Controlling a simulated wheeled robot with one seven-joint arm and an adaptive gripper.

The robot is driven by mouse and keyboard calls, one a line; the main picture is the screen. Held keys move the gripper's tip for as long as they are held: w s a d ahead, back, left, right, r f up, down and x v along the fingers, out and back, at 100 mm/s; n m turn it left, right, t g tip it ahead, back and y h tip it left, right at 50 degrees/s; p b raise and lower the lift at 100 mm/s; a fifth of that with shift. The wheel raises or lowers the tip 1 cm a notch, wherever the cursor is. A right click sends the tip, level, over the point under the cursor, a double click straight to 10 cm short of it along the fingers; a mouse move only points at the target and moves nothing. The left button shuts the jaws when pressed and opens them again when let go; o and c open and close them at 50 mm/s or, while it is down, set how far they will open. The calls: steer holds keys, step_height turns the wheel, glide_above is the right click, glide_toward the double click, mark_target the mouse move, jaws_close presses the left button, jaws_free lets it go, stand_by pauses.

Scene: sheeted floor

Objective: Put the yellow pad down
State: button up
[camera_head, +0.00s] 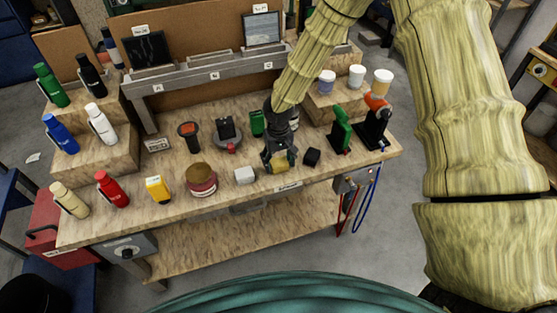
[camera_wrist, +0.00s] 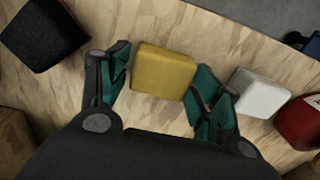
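The yellow pad (camera_wrist: 162,70) is a small block with rounded corners, between the two teal-lined fingers of my gripper (camera_wrist: 163,82) in the wrist view. The fingers sit close against its two sides, and my gripper looks shut on it. In the head view my gripper (camera_head: 279,160) points down near the front edge of the wooden bench (camera_head: 225,196), with the yellow pad (camera_head: 281,168) at its tips. I cannot tell whether the pad touches the bench top or is slightly above it.
A white block (camera_head: 244,175) lies left of the pad and a black block (camera_head: 312,157) lies right. Green (camera_head: 341,135) and orange-black (camera_head: 374,125) tools stand at the right. Bottles fill the left end.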

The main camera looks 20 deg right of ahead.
mark_target(280, 160)
steer(key=shift+f, duration=0.1)
stand_by(0.3)
steer(key=shift+f, duration=0.15)
steer(key=shift+w+r+b, duration=0.1)
steer(key=shift+r+b, duration=0.45)
steer(key=shift+r, duration=0.15)
step_height(280, 160, up, 10)
steer(key=b, duration=0.3)
steer(key=shift+d+f, duration=0.2)
